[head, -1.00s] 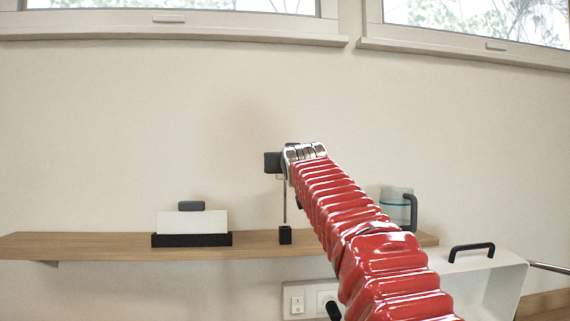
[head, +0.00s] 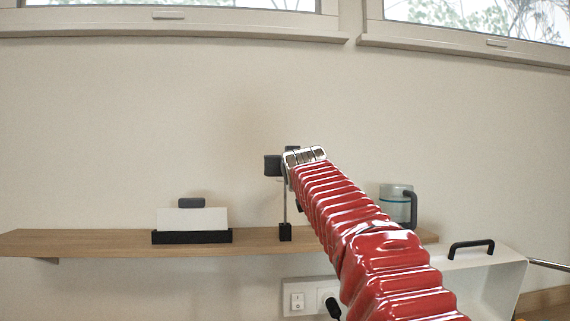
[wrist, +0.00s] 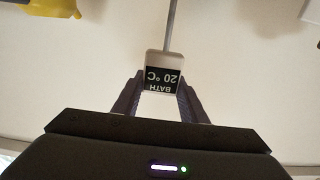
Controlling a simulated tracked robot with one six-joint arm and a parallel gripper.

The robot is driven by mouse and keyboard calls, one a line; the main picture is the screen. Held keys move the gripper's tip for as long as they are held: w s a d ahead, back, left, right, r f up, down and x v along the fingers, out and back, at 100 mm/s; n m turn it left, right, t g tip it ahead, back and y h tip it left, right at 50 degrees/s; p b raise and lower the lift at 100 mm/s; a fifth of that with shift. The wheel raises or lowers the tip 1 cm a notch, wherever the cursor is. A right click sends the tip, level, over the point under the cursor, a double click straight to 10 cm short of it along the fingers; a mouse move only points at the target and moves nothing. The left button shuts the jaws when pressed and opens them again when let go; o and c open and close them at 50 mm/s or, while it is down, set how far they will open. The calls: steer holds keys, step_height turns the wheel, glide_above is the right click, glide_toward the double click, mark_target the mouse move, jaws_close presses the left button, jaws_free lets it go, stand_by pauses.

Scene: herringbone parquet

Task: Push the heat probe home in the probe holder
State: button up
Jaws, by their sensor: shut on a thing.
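The heat probe is a thin grey rod (head: 285,205) with a pale head (wrist: 163,72) bearing a dark label that reads "BATH 20 °C". My gripper (wrist: 162,88) is shut on this head, one dark finger at each side. In the head view the rod hangs upright below my gripper. Its lower end meets the probe holder (head: 285,233), a small black block on the shelf. How deep the rod sits in it cannot be told. The holder is outside the wrist view, and my arm hides much of the gripper in the head view.
The wooden shelf (head: 110,242) runs along the wall. A white panel in a black stand (head: 192,237) is to the left, a jug (head: 396,205) to the right. A white box with a black handle (head: 478,262) is lower right. The shelf is bare between stand and holder.

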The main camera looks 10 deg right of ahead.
mark_target(285, 181)
steer(key=shift+f, duration=1.8)
steer(key=o, duration=1.2)
steer(key=shift+s, duration=0.15)
steer(key=shift+s+a+f, duration=0.1)
steer(key=shift+s+a, duration=0.1)
steer(key=shift+s, duration=3.2)
steer(key=shift+s+a, duration=0.2)
steer(key=shift+s, duration=3.15)
steer(key=shift+s, duration=0.15)
